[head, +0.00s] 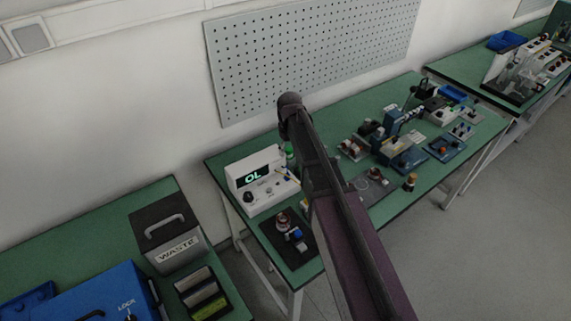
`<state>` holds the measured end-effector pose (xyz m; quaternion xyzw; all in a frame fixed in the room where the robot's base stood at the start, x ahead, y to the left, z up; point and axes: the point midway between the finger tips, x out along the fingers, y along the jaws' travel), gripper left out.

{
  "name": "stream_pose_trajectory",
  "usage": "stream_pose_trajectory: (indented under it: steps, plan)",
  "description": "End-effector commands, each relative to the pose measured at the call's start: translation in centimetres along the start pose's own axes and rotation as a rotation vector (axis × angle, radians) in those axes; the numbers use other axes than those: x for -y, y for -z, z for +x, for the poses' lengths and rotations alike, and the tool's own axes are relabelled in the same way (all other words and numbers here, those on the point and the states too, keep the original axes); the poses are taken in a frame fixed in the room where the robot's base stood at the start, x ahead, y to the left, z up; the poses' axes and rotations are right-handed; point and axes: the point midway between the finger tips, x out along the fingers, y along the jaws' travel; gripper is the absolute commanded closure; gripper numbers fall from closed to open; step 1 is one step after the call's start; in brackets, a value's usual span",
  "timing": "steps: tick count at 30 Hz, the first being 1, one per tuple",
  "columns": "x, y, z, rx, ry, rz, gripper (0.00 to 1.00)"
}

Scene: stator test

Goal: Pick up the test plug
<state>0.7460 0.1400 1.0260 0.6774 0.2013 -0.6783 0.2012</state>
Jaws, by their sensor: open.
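I cannot tell for sure which small part is the test plug. A small blue and white piece (296,237) lies on a dark mat (275,242) in front of the white meter, and may be it. A round part with red and pale colours (283,219) sits just behind it on the same mat. My arm rises from the bottom of the head view across the middle of the bench and hides part of it. My gripper does not show; only arm links and a dark joint are visible.
The white meter (258,182) reads "OL". A green-topped bench (236,157) carries several fixtures to the right of my arm, including a blue press-like device (392,122). A grey WASTE bin (170,236) and blue case (95,300) stand on the left bench. A pegboard (310,50) hangs behind.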

Motion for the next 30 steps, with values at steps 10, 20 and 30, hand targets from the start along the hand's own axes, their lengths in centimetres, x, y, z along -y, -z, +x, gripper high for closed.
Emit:
stream_pose_trajectory:
  steps: [10, 20, 30]
  plan:
    - [0.2, 0.4, -0.3, 0.0, 0.0, -0.011, 0.34]
    - [0.2, 0.4, 0.5, 0.0, 0.0, -0.011, 0.34]
    - [0.3, 0.5, 3.0, 0.0, 0.0, -0.012, 0.34]
